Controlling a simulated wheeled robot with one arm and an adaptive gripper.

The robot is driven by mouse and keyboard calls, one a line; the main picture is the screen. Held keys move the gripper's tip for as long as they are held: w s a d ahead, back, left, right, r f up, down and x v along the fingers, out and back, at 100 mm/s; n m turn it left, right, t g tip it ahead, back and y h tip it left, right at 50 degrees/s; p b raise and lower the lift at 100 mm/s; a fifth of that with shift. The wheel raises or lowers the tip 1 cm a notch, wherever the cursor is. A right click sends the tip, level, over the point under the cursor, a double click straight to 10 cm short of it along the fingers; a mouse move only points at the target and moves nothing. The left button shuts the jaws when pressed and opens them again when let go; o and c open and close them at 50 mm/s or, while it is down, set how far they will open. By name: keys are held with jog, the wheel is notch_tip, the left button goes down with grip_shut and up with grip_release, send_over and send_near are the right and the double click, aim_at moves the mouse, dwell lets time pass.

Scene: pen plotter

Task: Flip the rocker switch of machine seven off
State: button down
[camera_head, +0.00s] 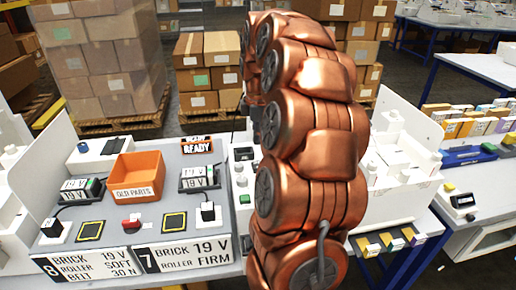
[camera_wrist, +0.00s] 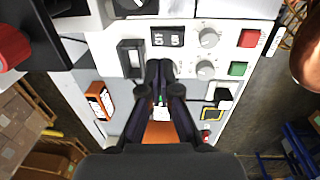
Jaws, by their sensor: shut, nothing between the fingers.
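In the wrist view a white machine panel carries a black rocker switch (camera_wrist: 131,58), a dark display (camera_wrist: 167,37), two grey knobs (camera_wrist: 207,38), a red button (camera_wrist: 250,38) and a green button (camera_wrist: 238,69). My gripper (camera_wrist: 160,68) is shut and empty, its fingertips just right of the rocker switch and below the display. I cannot tell whether the fingers touch the panel or which way the rocker is tipped. In the head view my copper arm hides most of this panel and the gripper. A white label marked 7 (camera_head: 190,255) sits at the front of the bench.
An orange old parts bin (camera_head: 136,178) stands on the grey bench left of my arm, near black power bricks (camera_head: 208,212) and a ready sign (camera_head: 196,146). A label marked 8 (camera_head: 93,266) is at front left. Stacked cartons (camera_head: 100,60) stand behind.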

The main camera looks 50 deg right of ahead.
notch_tip(320, 180, up, 6)
jog(key=b, duration=0.1)
jog(key=shift+w+d, duration=0.2)
jog(key=shift+w, duration=0.1)
dwell(0.7)
